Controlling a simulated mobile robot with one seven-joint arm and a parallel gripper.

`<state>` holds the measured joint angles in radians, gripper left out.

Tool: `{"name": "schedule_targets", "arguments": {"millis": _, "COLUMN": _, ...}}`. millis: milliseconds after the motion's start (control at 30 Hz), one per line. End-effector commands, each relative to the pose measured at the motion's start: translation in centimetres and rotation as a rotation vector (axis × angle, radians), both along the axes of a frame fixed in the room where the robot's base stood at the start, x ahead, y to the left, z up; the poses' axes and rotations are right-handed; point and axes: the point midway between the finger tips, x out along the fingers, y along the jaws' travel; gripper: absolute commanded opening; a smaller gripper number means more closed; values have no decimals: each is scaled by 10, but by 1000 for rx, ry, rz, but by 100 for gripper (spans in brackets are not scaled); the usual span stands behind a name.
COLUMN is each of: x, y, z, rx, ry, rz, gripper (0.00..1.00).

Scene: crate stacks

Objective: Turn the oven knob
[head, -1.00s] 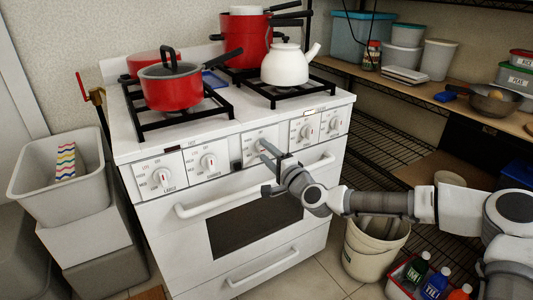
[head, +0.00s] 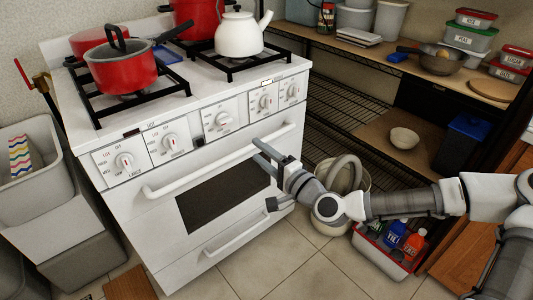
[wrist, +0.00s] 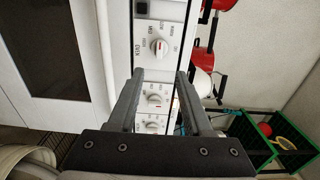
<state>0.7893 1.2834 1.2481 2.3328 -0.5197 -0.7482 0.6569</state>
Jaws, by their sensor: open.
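The oven knob (head: 223,118) is a round white knob with a red mark, on the middle panel of the white stove's (head: 120,205) front. It also shows in the wrist view (wrist: 159,47), above the fingertips, with a panel lettered for oven and broil. My gripper (head: 257,150) is open and empty. Its fingers point toward the stove front, to the lower right of the knob, overlapping the door handle in the head view. In the wrist view, my gripper's fingertips (wrist: 159,74) lie between the oven knob and a burner knob (wrist: 154,100). The oven knob is not between them.
The oven door handle (head: 215,165) sticks out below the panel. A red pot (head: 120,72) and a white kettle (head: 239,33) stand on the stove top. A bucket (head: 318,215) and a red-rimmed bin of bottles (head: 385,250) stand on the floor at right, near my arm.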

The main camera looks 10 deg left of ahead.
Motion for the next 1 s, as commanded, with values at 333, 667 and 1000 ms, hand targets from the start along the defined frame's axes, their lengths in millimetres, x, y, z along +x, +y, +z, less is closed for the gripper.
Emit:
{"name": "schedule_targets", "arguments": {"millis": 333, "x": -13, "y": -16, "z": 0, "rx": 0, "ry": 0, "rz": 0, "gripper": 50}}
{"name": "schedule_targets", "arguments": {"millis": 667, "x": -13, "y": -15, "z": 0, "rx": 0, "ry": 0, "rz": 0, "gripper": 50}}
{"name": "schedule_targets", "arguments": {"millis": 1000, "x": -41, "y": -3, "z": -53, "rx": -294, "ry": 24, "rz": 136, "gripper": 50}}
